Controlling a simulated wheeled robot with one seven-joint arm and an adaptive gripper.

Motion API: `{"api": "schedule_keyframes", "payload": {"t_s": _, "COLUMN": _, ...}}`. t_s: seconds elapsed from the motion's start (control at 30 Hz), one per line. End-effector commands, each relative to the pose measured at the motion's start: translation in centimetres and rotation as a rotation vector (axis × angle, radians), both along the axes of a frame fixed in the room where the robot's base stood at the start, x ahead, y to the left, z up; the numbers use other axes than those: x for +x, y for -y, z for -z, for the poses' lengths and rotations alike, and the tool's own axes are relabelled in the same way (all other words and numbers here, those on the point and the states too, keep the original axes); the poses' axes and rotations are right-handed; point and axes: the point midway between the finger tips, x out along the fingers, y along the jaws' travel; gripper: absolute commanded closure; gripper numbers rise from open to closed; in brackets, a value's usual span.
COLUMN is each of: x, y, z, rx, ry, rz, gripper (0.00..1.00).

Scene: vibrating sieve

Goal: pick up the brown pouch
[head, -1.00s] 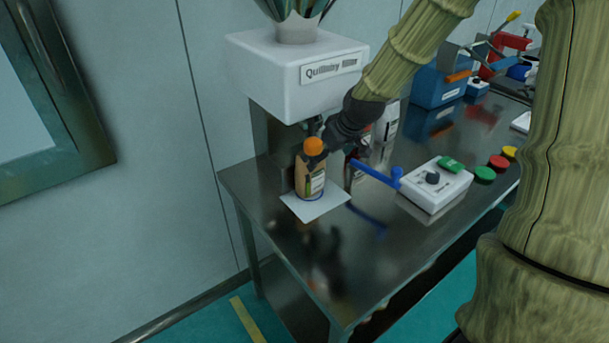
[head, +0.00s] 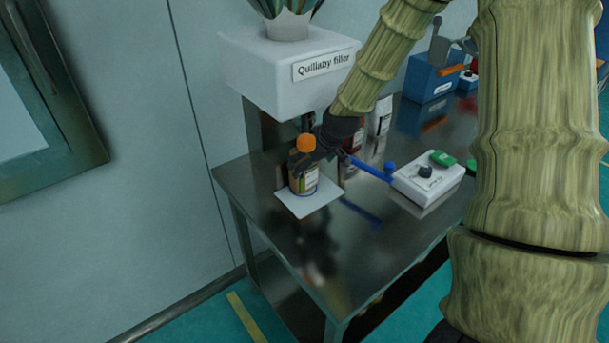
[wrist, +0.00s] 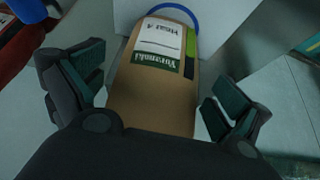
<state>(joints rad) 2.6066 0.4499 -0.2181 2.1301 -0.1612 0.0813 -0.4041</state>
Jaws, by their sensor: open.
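The brown pouch (head: 303,182) has an orange cap and a printed label. It stands upright on a white square plate (head: 325,194) under the filler in the head view. My gripper (head: 311,160) is at the pouch's upper part, partly hiding it. In the wrist view the pouch (wrist: 150,100) fills the middle, with a white and green label. My open gripper (wrist: 157,84) has one finger on each side of it, with gaps showing between the fingers and the pouch.
The white filler box (head: 285,65) hangs just above the pouch. A blue lever (head: 372,169) and a white control box (head: 428,180) are to the right. Red and white packages (head: 381,118) stand behind. The steel table's front (head: 290,250) is clear.

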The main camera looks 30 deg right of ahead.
Motion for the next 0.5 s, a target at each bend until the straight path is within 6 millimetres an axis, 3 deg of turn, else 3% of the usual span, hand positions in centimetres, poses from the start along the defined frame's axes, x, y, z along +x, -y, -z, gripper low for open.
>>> {"api": "schedule_keyframes", "payload": {"t_s": 0.5, "x": 1.8, "y": -0.3, "z": 3.2, "rx": 0.000, "ry": -0.001, "rz": 0.001, "gripper": 0.00}}
